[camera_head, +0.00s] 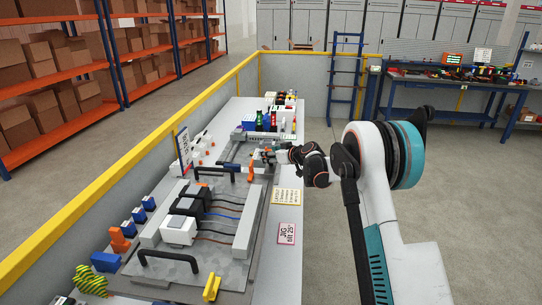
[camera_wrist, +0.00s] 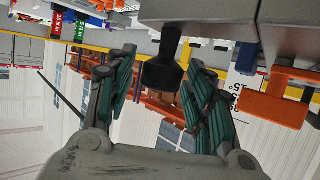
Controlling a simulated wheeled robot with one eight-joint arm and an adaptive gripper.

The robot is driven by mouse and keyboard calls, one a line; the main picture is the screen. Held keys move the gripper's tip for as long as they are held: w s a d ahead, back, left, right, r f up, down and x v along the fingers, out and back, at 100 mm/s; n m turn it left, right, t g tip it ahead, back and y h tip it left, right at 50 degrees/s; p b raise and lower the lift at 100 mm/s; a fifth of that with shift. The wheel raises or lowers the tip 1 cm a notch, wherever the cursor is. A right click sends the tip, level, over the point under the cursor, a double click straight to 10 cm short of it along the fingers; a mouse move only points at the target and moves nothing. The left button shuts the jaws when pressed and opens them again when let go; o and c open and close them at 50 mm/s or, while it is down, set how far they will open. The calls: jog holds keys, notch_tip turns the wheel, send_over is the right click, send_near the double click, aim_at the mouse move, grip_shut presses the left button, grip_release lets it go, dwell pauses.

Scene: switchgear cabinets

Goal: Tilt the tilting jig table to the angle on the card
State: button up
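The tilting jig table (camera_head: 205,262) is a grey plate on the bench, carrying blocks, wires and two black handles (camera_head: 168,259). It looks nearly flat; I cannot read its angle. A pink-edged card (camera_head: 288,234) on the bench's right side reads "JIG tilt 25°". My gripper (camera_head: 268,155) is at the far end of the jig table. In the wrist view my gripper (camera_wrist: 160,90) is open, its green-padded fingers spread on either side of a black knob (camera_wrist: 163,73). I cannot tell whether the fingers touch the knob. An orange handle (camera_wrist: 275,108) is right of the fingers.
Small coloured items (camera_head: 270,118) stand at the bench's far end. A yellow card (camera_head: 286,196) lies near the pink-edged one. A yellow rail (camera_head: 130,160) runs along the left side. Shelves (camera_head: 60,75) stand beyond it. The floor right of the bench is clear.

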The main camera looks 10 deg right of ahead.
aim_at(274, 169)
grip_shut()
jog(key=shift+m+t+y, duration=0.6)
jog(key=shift+y, duration=0.2)
jog(key=f+b, duration=0.4)
jog(key=f, duration=0.1)
jog(key=d+f+b, duration=0.1)
jog(key=f+b, duration=0.1)
jog(key=shift+s+f, duration=0.15)
jog(key=shift+s, duration=0.1)
jog(key=shift+d, duration=0.1)
jog(key=shift+o, duration=1.3)
grip_release()
jog(key=shift+d, duration=0.1)
jog(key=v, duration=1.2)
